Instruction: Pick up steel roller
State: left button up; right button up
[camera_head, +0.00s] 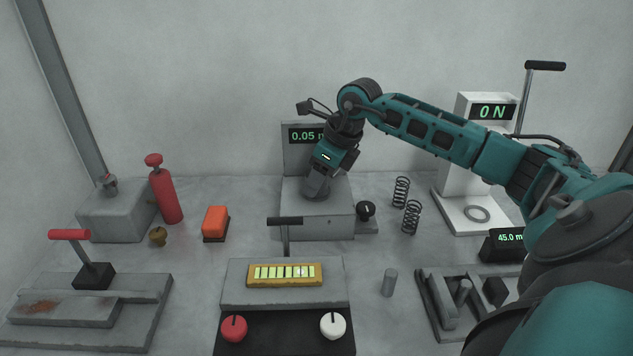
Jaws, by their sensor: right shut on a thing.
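My right gripper (318,184) points down at the top of the grey block of the gauge (327,222) with the green display. It is shut on a small grey piece, mostly hidden by the fingers; I cannot tell whether this is a steel roller. A plain grey cylinder (389,283), like a steel roller, stands upright on the table in front of the gauge, apart from the gripper. A similar grey cylinder (463,292) leans in the dark fixture (438,308) at the right. My left gripper is not in view.
A red extinguisher-like cylinder (165,195), an orange block (215,222) and a brass knob (157,236) stand at left. Two springs (411,217) stand right of the gauge. A yellow strip box (285,275) sits in front. A force tester (460,195) stands behind my right arm.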

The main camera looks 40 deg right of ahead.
jog(key=c, duration=0.5)
jog(key=shift+r, duration=0.15)
